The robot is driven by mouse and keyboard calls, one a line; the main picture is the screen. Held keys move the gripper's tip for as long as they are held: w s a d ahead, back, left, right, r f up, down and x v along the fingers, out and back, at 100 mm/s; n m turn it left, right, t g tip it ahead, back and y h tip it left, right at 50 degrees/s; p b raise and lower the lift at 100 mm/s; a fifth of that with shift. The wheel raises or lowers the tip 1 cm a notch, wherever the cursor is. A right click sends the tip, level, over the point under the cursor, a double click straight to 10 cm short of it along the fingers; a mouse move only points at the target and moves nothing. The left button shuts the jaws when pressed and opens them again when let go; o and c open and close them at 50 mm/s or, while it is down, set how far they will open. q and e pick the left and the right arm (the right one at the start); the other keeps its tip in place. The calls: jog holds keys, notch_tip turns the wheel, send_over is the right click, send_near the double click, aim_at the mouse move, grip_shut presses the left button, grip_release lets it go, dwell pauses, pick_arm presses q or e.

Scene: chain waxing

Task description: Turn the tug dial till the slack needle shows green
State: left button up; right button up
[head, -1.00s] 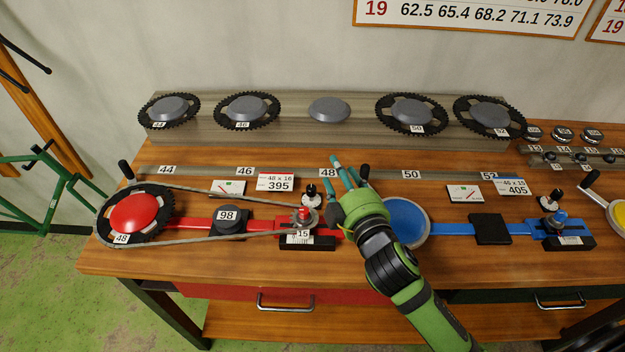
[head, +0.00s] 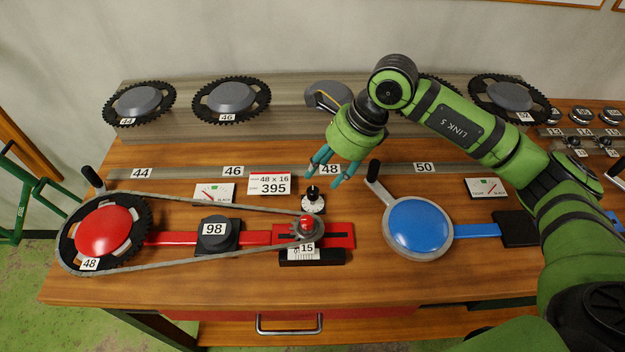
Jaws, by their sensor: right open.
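A tug dial, a small black knob (head: 312,192) on a white base, stands beside the red rig's slide. My right gripper (head: 325,178) is open and points down just above and behind the dial; I cannot tell whether a fingertip touches it. The red rig's slack gauge (head: 214,194) is a white card with a green patch at its top. Its small needle looks red and off the green, leaning left. A chain (head: 190,254) loops around the red-hubbed chainring (head: 104,231) and the small sprocket (head: 306,228). My left gripper is out of view.
A blue disc (head: 418,226) with a crank handle stands right of the dial. A second gauge (head: 486,188) lies farther right, partly near my arm. Spare chainrings (head: 231,99) sit on the back rack. A 395 card (head: 269,184) lies left of the dial.

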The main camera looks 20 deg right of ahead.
aim_at(314, 189)
jog(key=p+x, duration=0.1)
jog(key=x, duration=0.2)
jog(key=p+x, duration=0.1)
jog(key=x, duration=0.1)
jog(key=shift+d+f+p, duration=0.1)
jog(key=shift+f+p, duration=0.3)
jog(key=shift+f, duration=0.5)
grip_shut()
